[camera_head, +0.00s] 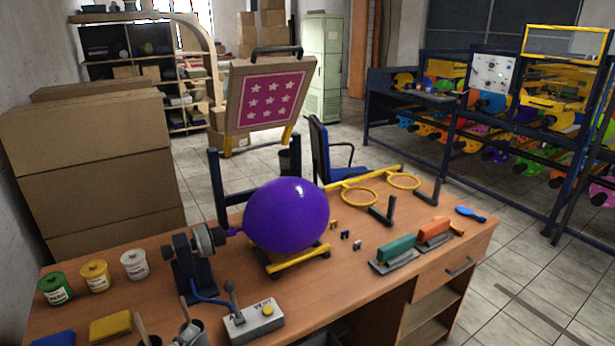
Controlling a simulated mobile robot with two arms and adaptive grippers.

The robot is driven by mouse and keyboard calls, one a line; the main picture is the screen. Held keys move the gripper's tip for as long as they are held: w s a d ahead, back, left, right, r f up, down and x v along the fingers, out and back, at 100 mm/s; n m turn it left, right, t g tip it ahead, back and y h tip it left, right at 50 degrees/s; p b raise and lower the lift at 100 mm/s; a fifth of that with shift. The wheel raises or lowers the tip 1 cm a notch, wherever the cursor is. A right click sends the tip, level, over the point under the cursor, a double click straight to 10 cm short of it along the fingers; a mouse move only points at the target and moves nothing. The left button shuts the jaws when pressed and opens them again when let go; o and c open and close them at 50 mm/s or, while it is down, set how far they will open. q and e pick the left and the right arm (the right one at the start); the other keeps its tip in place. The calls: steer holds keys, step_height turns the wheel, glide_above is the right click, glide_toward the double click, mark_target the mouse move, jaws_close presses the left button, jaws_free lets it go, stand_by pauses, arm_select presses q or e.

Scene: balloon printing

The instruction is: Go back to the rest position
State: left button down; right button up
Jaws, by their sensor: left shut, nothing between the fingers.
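Neither of my grippers shows clearly in the head view, and no arm of mine reaches over the desk. A purple inflated balloon (286,215) sits on the wooden desk (340,290), its neck toward the dark inflating device (193,262) on its left. A yellow and black stand (298,260) is under the balloon. A grey control box (253,319) with a lever and a yellow button stands in front. Behind the balloon, a tilted printing screen (270,99) with white stars on magenta is raised on a dark frame.
Green, yellow and white paint jars (94,276) stand at the desk's left. Green and orange squeegees (395,254) and a blue brush (470,214) lie at the right. Yellow rings (359,197) extend at the back. Cardboard boxes (95,160) are left; racks (500,110) stand right. The right floor is open.

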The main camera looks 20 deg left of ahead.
arm_select(q)
steer(key=s+d+f+n+g+y, duration=0.1)
steer(key=s+d+f+n+g, duration=0.2)
steer(key=s+d+n+g, duration=0.55)
steer(key=s+d+f+n+g, duration=0.4)
steer(key=s+d+n+g, duration=0.2)
steer(key=s+d+n, duration=0.4)
step_height(320, 180, down, 31)
steer(key=m+g+b, duration=0.1)
steer(key=b, duration=0.2)
steer(key=s+a+f+g+b, duration=0.1)
steer(key=s+a+f+b, duration=0.1)
steer(key=s+f, duration=1.3)
steer(key=shift+s+a+f+y, duration=0.25)
steer(key=shift+f+y, duration=0.15)
steer(key=shift+f, duration=0.2)
